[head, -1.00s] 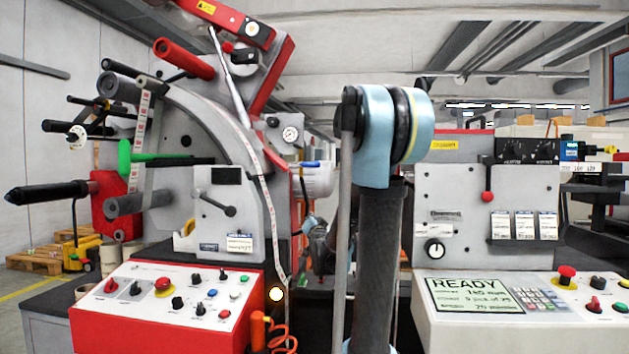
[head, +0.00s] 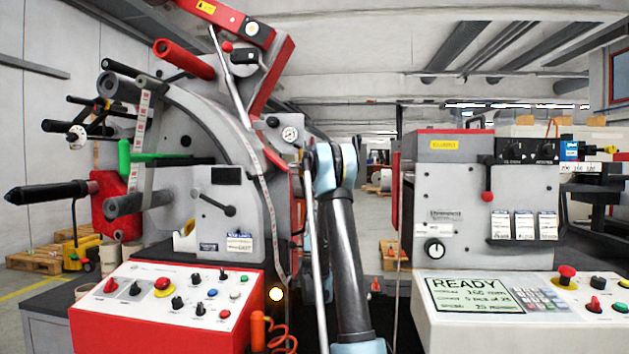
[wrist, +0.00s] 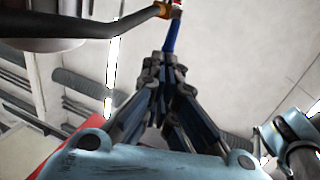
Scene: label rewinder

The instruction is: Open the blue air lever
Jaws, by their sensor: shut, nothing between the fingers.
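In the wrist view, the blue air lever (wrist: 172,36) hangs down from a brass-coloured valve fitting (wrist: 164,10) at the top of the picture. My gripper (wrist: 165,62) points up towards it with its fingers together and nothing held between them. The fingertips appear just below the lever's lower end; I cannot tell whether they touch it. In the head view, my arm stands in front of the right side of the red and grey machine, and I cannot make out the lever or my gripper there.
A dark pipe (wrist: 75,28) runs from the upper left to the fitting. In the head view, the machine's red control panel (head: 150,312) is at left and a grey unit with a display (head: 478,294) is at right. Open floor shows between them.

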